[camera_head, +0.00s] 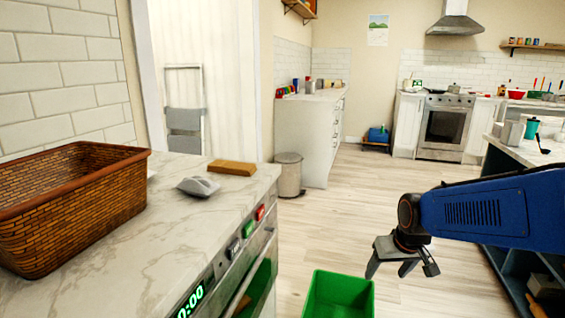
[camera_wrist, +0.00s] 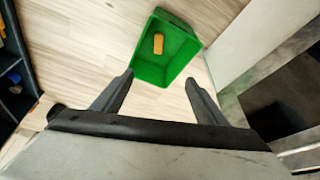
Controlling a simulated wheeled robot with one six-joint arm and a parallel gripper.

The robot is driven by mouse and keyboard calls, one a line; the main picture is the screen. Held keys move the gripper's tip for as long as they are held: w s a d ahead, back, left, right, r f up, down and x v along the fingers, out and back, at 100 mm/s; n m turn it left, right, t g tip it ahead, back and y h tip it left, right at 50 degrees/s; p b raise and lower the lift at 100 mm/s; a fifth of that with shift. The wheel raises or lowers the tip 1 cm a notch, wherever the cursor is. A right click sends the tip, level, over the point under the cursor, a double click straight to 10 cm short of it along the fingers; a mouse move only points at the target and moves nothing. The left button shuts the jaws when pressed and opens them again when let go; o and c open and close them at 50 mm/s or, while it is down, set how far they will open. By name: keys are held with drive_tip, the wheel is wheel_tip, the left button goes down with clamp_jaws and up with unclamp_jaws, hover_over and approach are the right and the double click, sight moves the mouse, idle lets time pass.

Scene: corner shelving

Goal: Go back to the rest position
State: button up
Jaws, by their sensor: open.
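My gripper (camera_head: 403,268) hangs at the right of the head view, fingers pointing down and apart, with nothing between them. It also shows in the wrist view (camera_wrist: 160,85), with its two dark fingers spread. A green bin (camera_head: 340,296) stands on the floor just left of and below my gripper. In the wrist view the green bin (camera_wrist: 181,72) lies beyond the fingertips, with a small orange-yellow block (camera_wrist: 158,44) inside it. The inside of the bin is mostly hidden in the head view.
A marble counter (camera_head: 110,235) on the left bears a brown wicker basket (camera_head: 75,205), a grey-white object (camera_head: 198,186) and a tan block (camera_head: 232,168). An oven front (camera_head: 240,265) is below it. Dark shelving (camera_head: 515,275) stands at right. The wooden floor (camera_head: 350,200) between is clear.

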drive_tip(key=s+r, duration=0.2)
drive_tip(key=s, duration=0.8)
drive_tip(key=s+r, duration=0.3)
drive_tip(key=s, duration=0.7)
drive_tip(key=shift+s+d+t, duration=0.3)
drive_tip(key=shift+s+d, duration=0.05)
drive_tip(key=shift+d, duration=0.1)
